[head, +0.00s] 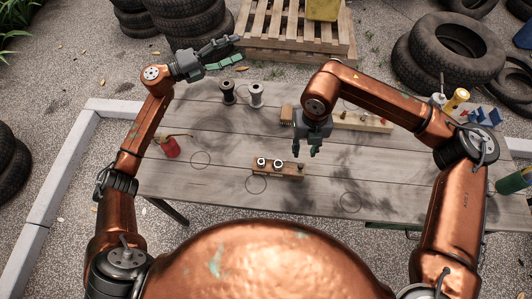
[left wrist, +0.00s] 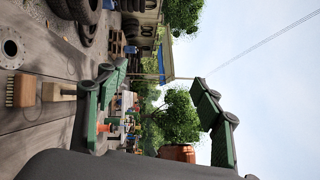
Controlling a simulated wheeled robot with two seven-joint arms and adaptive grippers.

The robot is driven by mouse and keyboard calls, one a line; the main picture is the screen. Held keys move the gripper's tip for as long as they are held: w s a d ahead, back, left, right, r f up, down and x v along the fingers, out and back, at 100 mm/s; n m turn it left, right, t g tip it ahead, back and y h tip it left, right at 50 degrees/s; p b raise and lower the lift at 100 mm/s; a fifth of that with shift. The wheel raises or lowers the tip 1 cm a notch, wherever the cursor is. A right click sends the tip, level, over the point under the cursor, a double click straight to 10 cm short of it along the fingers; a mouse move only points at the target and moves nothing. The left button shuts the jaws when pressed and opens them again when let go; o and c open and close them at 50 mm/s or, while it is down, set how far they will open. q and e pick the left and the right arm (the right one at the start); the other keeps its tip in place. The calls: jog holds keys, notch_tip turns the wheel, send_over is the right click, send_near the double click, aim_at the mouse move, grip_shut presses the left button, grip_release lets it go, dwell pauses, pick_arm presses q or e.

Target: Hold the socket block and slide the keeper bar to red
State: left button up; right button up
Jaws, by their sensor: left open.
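The socket block (head: 265,170) is a small brown wooden block on the near middle of the table. Two pale round sockets show on its top, and a small dark piece sits at its right end. I cannot make out the keeper bar or a red mark. My right gripper (head: 306,153) points down just above and behind the block's right part, its fingers apart with nothing between them. My left gripper (head: 238,50) is raised beyond the table's far left edge, away from the block. It is open and empty; its spread fingers also show in the left wrist view (left wrist: 158,78).
On the table (head: 215,185) are a red can (head: 170,147), a black spool (head: 228,92), a white spool (head: 256,95), a brush (head: 287,115) and a long wooden rail (head: 362,122). A pallet (head: 290,35) and tyres lie behind. The front left is clear.

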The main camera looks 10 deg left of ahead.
pick_arm(q)
jog(key=s+d+f+m+g+y, duration=0.1)
jog(key=s+d+m+g, duration=0.25)
jog(key=d, duration=0.35)
jog(key=s+d+f+m+g, duration=0.2)
jog(key=s+d+m+g, duration=0.15)
jog(key=d, duration=0.25)
jog(key=m+g+y, duration=0.3)
jog(key=m+y, duration=1.2)
send_over(266, 165)
notch_tip(266, 165, down, 18)
jog(key=shift+w+f, duration=0.1)
jog(key=shift+w, duration=0.05)
jog(key=shift+f, duration=3.9)
jog(key=shift+c, duration=0.3)
